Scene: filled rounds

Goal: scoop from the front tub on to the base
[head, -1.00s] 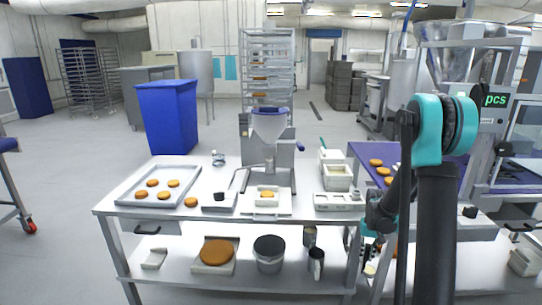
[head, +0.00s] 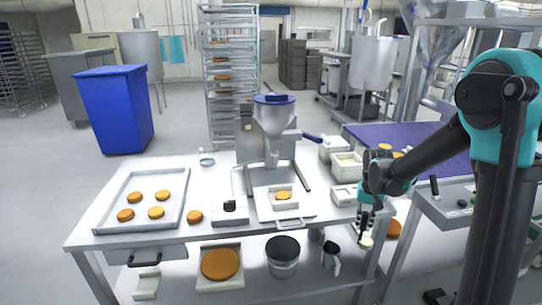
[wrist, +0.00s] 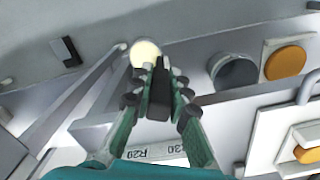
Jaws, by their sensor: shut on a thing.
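My gripper (head: 368,207) is shut on the dark handle (wrist: 160,92) of a scoop, seen between the fingers in the wrist view. The scoop's round pale end (wrist: 145,53) points away from the fingers; in the head view it hangs below them (head: 366,241), by the table's right front corner. I cannot tell whether it is filled. The front tub (head: 345,177), with pale contents, stands at the table's right side, behind and left of my gripper. The base, an orange round (head: 283,195), lies on a white holder under the machine; it also shows in the wrist view (wrist: 306,154).
A low white tray (head: 342,197) lies beside my gripper. A depositing machine (head: 273,120) stands mid-table. A sheet tray (head: 110,222) with several orange rounds is at left. A pail (head: 283,263) and a large orange disc (head: 220,264) are on the lower shelf.

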